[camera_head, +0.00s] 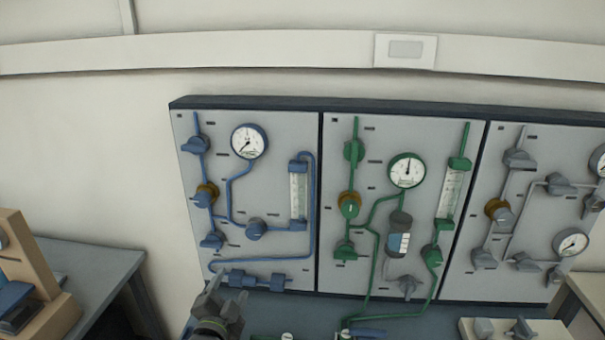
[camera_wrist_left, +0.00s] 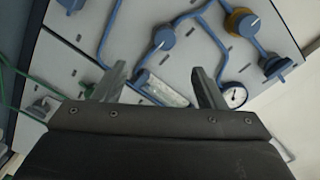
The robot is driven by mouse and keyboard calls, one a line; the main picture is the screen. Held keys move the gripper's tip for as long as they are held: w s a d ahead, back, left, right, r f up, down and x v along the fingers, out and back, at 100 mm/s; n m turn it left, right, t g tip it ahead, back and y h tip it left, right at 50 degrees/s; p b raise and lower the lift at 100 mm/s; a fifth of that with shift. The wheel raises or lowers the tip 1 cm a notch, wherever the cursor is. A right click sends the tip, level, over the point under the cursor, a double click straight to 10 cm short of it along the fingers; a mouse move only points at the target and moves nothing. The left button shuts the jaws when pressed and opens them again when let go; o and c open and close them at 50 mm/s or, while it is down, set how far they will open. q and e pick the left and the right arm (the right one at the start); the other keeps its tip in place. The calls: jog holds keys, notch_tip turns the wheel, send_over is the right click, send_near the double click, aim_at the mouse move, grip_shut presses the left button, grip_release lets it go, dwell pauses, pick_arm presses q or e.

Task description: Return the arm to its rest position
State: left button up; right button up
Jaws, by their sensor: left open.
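My left gripper (camera_head: 222,292) is at the bottom of the head view, in front of the lower part of the blue-piped panel (camera_head: 276,181). In the left wrist view my left gripper (camera_wrist_left: 156,82) shows its two fingers spread apart with nothing between them. Behind the fingers lie the blue pipes, a blue knob (camera_wrist_left: 164,38), a flow tube (camera_wrist_left: 162,90) and a gauge (camera_wrist_left: 234,97). I cannot tell the exact gap between fingers and panel. My right gripper is not in view.
A green-piped panel (camera_head: 337,265) and a grey-piped panel (camera_head: 462,284) stand to the right. A dark bench top (camera_head: 285,317) runs below them. A wooden-framed device (camera_head: 32,262) sits on a grey table (camera_head: 95,262) at left. A pale box (camera_head: 550,328) lies at lower right.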

pick_arm(q)
jog(key=s+a+f+n+g+y, duration=0.1)
jog(key=s+a+f+n+g, duration=0.25)
jog(key=s, duration=0.35)
jog(key=s+a+f+n+g, duration=0.2)
jog(key=s+f, duration=0.3)
jog(key=s, duration=0.2)
jog(key=s+a+f+n+g, duration=0.1)
jog(key=s+n+g, duration=0.15)
jog(key=s, duration=0.55)
jog(key=s+a+f+n+g+y, duration=0.1)
jog(key=s+n+g, duration=0.15)
jog(key=s, duration=0.45)
jog(key=s+a+f+n+g, duration=0.1)
jog(key=s+g, duration=0.2)
jog(key=s, duration=0.5)
notch_tip(320, 180, down, 25)
jog(key=a+g, duration=0.2)
jog(key=s+d+f+b, duration=0.1)
jog(key=s+f, duration=1.4)
jog(key=shift+d+f+g+h, duration=0.3)
jog(key=shift+f+g, duration=0.05)
